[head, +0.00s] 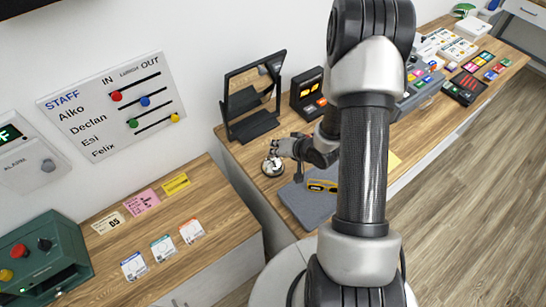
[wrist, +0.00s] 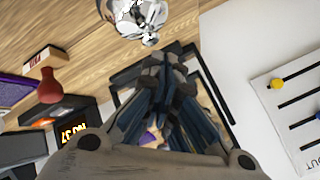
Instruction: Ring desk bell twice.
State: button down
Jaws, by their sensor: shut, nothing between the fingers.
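The desk bell (head: 272,166) is small, silver and shiny. It stands on the wooden counter left of the grey mat. In the wrist view the bell (wrist: 140,16) shows at the top edge, partly cut off. My gripper (head: 274,147) is shut and empty, with its fingertips close over the bell in the head view. In the wrist view my gripper (wrist: 165,65) points up toward the bell, with the fingers together. I cannot tell whether the fingertips touch the bell.
A black-framed mirror (head: 244,127) stands behind the bell. A dark device with orange digits (head: 306,86) is to its right. A grey mat (head: 297,205) bears a yellow-and-black item (head: 322,186). A staff board (head: 140,112) hangs on the wall. Several cards lie on the lower left counter (head: 222,215).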

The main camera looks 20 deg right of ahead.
jog(key=shift+f, duration=0.35)
jog(key=shift+f+b, duration=0.45)
jog(key=shift+b, duration=0.05)
dwell(0.5)
jog(key=shift+r, duration=0.15)
jog(key=shift+r+p, duration=0.8)
jog(key=shift+p, duration=0.05)
notch_tip(320, 180, up, 5)
jog(key=p, duration=0.4)
dwell(1.8)
